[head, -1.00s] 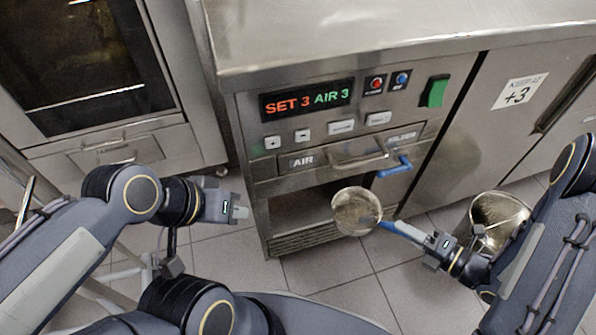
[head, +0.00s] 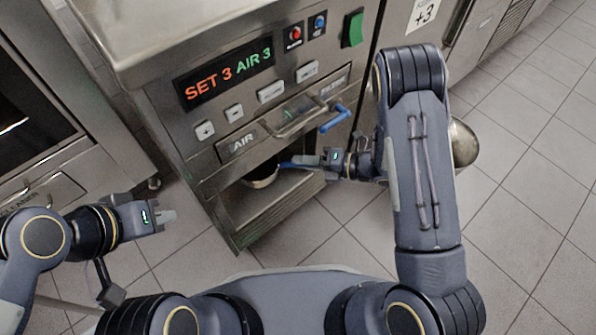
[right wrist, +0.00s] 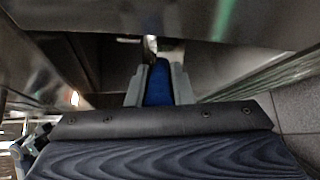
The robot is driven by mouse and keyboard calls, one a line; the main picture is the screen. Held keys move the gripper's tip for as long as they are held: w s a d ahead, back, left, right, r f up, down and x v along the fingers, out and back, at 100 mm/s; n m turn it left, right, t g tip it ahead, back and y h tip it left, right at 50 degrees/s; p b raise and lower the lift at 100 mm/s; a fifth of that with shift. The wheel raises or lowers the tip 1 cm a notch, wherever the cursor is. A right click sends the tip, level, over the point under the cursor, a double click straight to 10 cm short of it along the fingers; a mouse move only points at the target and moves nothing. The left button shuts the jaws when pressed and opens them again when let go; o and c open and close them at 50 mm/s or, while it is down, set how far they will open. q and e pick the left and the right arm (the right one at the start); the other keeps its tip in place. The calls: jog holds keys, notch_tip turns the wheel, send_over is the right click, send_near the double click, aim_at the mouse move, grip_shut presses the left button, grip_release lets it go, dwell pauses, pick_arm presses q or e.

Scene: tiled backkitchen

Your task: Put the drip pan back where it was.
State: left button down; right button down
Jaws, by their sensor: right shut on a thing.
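The drip pan (head: 262,179) is a round metal pan with a blue handle (head: 291,164). In the head view it is at the open compartment (head: 250,203) low in the steel unit, under the drawer, and the unit hides part of it. My right gripper (head: 318,160) is shut on the blue handle, just outside the opening. The right wrist view shows the blue handle (right wrist: 158,84) between the two fingers; the pan itself is mostly hidden there. My left gripper (head: 166,217) is empty, left of the unit, with its fingertips too small to judge.
Above the opening are a drawer with a bar handle (head: 298,121), a blue lever (head: 334,118) and a control panel (head: 225,77). An oven (head: 50,130) stands at the left. A metal bin (head: 464,143) stands behind my right arm.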

jog(key=w+f, duration=0.1)
jog(key=a+f+b, duration=0.1)
jog(key=shift+w+a+f, duration=0.15)
jog(key=shift+w+f, duration=0.2)
jog(key=shift+w+f+b, duration=0.15)
jog(key=shift+f+b, duration=0.4)
jog(key=shift+f, duration=1)
jog(key=shift+f, duration=0.15)
jog(key=c, duration=1.3)
grip_release()
